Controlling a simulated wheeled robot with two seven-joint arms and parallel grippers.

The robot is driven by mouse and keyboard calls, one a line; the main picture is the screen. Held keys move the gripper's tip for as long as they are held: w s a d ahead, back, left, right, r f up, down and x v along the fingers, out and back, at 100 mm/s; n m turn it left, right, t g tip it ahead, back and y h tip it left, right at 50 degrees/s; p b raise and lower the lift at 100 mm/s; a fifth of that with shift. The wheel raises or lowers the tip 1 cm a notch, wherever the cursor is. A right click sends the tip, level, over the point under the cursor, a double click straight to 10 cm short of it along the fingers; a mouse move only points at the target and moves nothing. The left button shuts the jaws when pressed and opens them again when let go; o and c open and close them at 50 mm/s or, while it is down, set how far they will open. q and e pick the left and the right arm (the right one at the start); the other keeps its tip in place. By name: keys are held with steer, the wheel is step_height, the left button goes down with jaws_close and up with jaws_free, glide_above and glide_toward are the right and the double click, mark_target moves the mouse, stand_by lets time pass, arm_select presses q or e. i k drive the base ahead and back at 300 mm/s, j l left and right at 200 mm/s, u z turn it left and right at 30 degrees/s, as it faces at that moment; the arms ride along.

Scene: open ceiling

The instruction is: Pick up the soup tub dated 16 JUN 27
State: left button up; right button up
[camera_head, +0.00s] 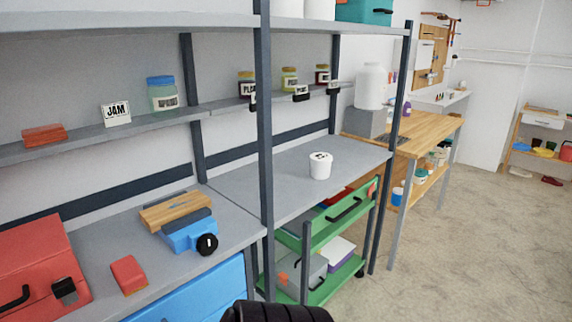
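A single white tub (320,167) with a lid stands upright on the grey metal worktop, right of the middle of the head view. A dark mark shows on its lid, too small to read, so I cannot tell its date or whether it is soup. Nothing touches the tub. Neither of my grippers is in view.
The grey worktop (270,180) is clear around the tub. A dark upright post (265,130) stands left of it. A blue clamp-like tool (190,232), a red block (128,275) and a red toolbox (45,265) are at left. A green cart (325,235) stands below.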

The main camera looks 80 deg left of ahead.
mark_target(321, 163)
steer(key=u, duration=2.45)
steer(key=i+l+u, duration=0.1)
steer(key=u, duration=1.2)
steer(key=l+u, duration=0.25)
steer(key=l, duration=0.2)
steer(key=l+u, duration=0.25)
steer(key=l, duration=0.2)
steer(key=l+u, duration=0.25)
steer(key=l, duration=0.2)
steer(key=k+l+u, duration=0.1)
steer(key=l+u, duration=0.15)
steer(key=l, duration=0.15)
steer(key=k+l+u, duration=0.25)
steer(key=l, duration=0.15)
steer(key=l+u, duration=0.25)
steer(key=l, duration=0.15)
